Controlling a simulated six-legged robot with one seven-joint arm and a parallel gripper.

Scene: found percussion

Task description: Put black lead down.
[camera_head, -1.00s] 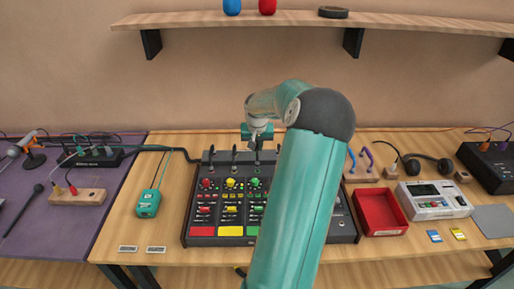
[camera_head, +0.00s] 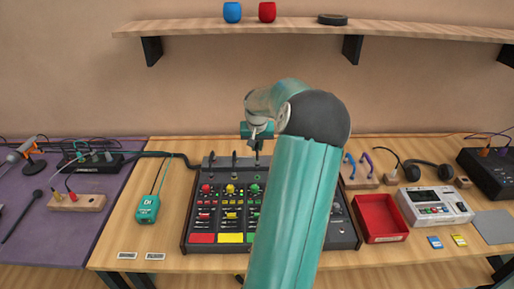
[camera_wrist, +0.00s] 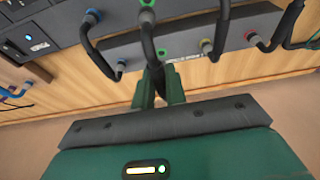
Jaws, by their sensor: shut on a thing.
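My gripper (camera_wrist: 158,92) is shut on a black lead (camera_wrist: 149,45), whose dark length runs between the fingers in the wrist view. The lead rises to a green-ringed point on the mixer at the top of that view. It passes in front of a grey socket strip (camera_wrist: 185,42) with coloured rings; I cannot tell whether its held end touches a socket. In the head view, my gripper (camera_head: 257,139) is over the back edge of the black mixer (camera_head: 203,239), and my arm hides much of the mixer's right side.
Other black leads (camera_wrist: 101,60) arch close to my gripper on both sides. A red tray (camera_head: 380,237) and a white device (camera_head: 433,206) stand to the right. A teal box (camera_head: 148,208) lies on the left. Bare wood shows between it and the mixer.

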